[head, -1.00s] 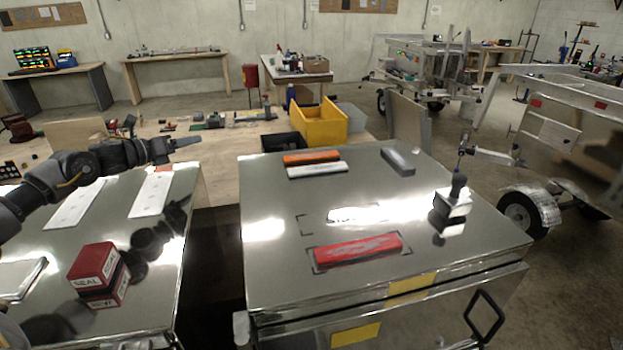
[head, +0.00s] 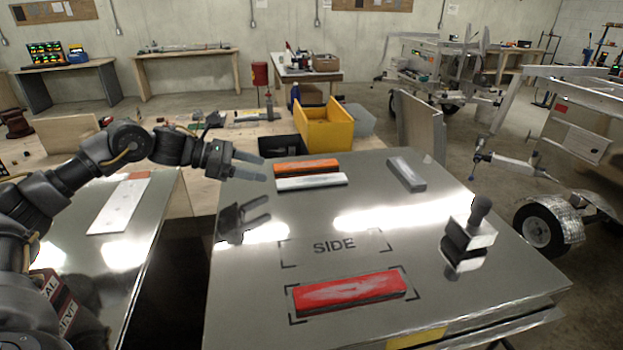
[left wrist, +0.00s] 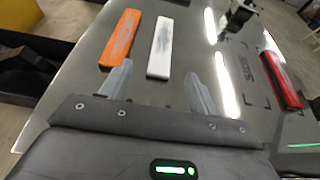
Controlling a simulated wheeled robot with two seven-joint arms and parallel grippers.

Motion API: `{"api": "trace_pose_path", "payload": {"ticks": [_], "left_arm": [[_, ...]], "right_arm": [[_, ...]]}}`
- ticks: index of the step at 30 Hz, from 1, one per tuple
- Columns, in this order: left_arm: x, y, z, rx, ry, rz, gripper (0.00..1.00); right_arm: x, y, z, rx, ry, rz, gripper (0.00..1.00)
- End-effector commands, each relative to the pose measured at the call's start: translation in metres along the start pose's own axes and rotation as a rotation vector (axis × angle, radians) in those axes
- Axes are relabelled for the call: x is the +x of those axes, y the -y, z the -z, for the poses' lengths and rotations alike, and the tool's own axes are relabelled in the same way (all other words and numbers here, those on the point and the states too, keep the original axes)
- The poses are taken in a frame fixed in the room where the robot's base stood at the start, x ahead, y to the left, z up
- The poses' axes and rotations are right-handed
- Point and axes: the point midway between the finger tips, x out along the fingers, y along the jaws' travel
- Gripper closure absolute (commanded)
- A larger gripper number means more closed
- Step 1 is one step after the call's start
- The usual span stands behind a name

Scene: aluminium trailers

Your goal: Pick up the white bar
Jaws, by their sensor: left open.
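The white bar (head: 311,181) lies flat on the shiny metal table top (head: 240,300), just in front of an orange bar (head: 306,167). In the left wrist view the white bar (left wrist: 160,47) lies beyond the gap between my fingers, with the orange bar (left wrist: 120,39) to its left. My left gripper (head: 262,167) is open and empty, above the table's left edge and left of the white bar, apart from it. In the left wrist view the left gripper (left wrist: 158,85) shows both fingers spread. My right gripper is not in view.
A red bar (head: 350,291) lies inside corner marks near the front. A grey bar (head: 406,174) lies at the back right, and a black-knobbed block (head: 470,232) stands at the right. A yellow bin (head: 326,128) stands behind. The table's middle, marked SIDE, is clear.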

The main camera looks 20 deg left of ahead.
Motion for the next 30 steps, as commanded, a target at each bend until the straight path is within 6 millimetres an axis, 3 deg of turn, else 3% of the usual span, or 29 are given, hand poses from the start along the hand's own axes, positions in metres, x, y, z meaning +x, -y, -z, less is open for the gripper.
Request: {"api": "trace_pose_path", "payload": {"ticks": [3,7,15,18,23,30], "left_arm": [[0.026,0.002,-0.007,0.004,0.002,0.016,0.38],[0.044,0.002,-0.007,0.003,0.004,0.014,0.38],[0.056,0.002,-0.003,0.002,0.002,0.009,0.38],[0.062,0.003,-0.005,0.001,0.002,0.012,0.38],[0.084,0.007,-0.005,0.0,0.002,0.013,0.38],[0.105,0.006,0.0,0.002,0.002,0.008,0.38]], "right_arm": [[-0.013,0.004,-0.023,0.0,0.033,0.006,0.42],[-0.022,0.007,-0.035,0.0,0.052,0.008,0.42],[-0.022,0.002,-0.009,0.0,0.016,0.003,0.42],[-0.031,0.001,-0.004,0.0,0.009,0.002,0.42],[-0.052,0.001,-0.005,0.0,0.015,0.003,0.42],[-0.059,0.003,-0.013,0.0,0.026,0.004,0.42]]}}
